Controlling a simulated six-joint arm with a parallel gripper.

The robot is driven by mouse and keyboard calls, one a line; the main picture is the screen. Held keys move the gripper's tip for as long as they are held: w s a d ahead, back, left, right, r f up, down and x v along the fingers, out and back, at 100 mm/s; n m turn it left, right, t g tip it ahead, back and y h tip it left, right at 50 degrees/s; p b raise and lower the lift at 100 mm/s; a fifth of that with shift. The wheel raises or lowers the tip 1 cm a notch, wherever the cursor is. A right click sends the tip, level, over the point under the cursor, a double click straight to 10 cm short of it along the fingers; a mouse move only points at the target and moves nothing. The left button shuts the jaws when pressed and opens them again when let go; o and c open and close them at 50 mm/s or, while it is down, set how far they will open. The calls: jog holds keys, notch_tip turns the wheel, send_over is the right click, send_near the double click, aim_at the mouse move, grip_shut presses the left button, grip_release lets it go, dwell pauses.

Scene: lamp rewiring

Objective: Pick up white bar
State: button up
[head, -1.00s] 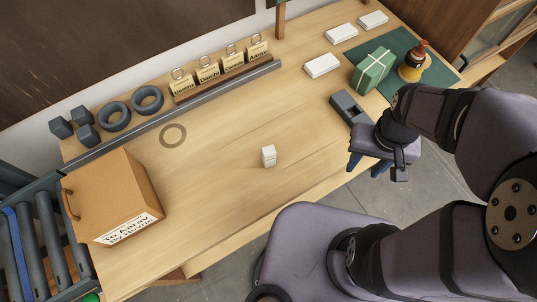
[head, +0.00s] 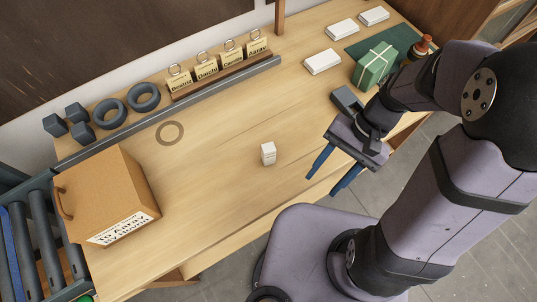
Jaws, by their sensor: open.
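The white bar (head: 268,153) stands upright as a small block near the middle of the wooden table, with clear wood around it. My gripper (head: 327,184) is to its right and nearer the table's front edge, apart from it. Its two blue fingers are spread open and point down and left, with nothing between them.
A cardboard box (head: 108,190) with a handle stands at the left. Grey rings (head: 144,96), weights (head: 80,114) and name tags (head: 207,71) line the back. White boxes (head: 323,62) and a green gift (head: 374,65) are at the back right. A grey block (head: 346,98) sits behind my gripper.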

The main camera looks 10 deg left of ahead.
aim_at(265, 148)
jog(key=a+m+g+y, duration=0.1)
jog(key=a, duration=0.2)
jog(key=a+m+g+y+b, duration=0.1)
jog(key=a+y, duration=0.1)
jog(key=a, duration=0.1)
jog(key=a+m+g+y+b, duration=0.1)
jog(key=a+m+y, duration=0.1)
jog(key=a, duration=0.2)
jog(key=shift+f+g, duration=0.15)
jog(key=shift+g, duration=0.25)
jog(key=w+a+m+y, duration=0.1)
jog(key=y, duration=0.1)
jog(key=w+a+r+m+y+b, duration=0.1)
jog(key=a+y, duration=0.1)
jog(key=w+a+m+g+y+b, duration=0.1)
jog(key=w+a, duration=0.1)
jog(key=shift+a+r+y, duration=0.15)
jog(key=shift+r+y, duration=0.2)
jog(key=shift+y, duration=0.05)
jog(key=shift+w+a+r+m+y, duration=0.2)
jog(key=shift+w+a+m+y, duration=0.1)
jog(key=shift+w+m+y, duration=0.1)
jog(key=shift+f, duration=1.85)
notch_tip(265, 148, down, 3)
jog(key=shift+f+p, duration=0.1)
jog(key=shift+p, duration=0.25)
jog(key=shift+p+x, duration=0.7)
jog(key=shift+x, duration=0.35)
jog(key=shift+s+a, duration=0.3)
jog(key=shift+a, duration=0.05)
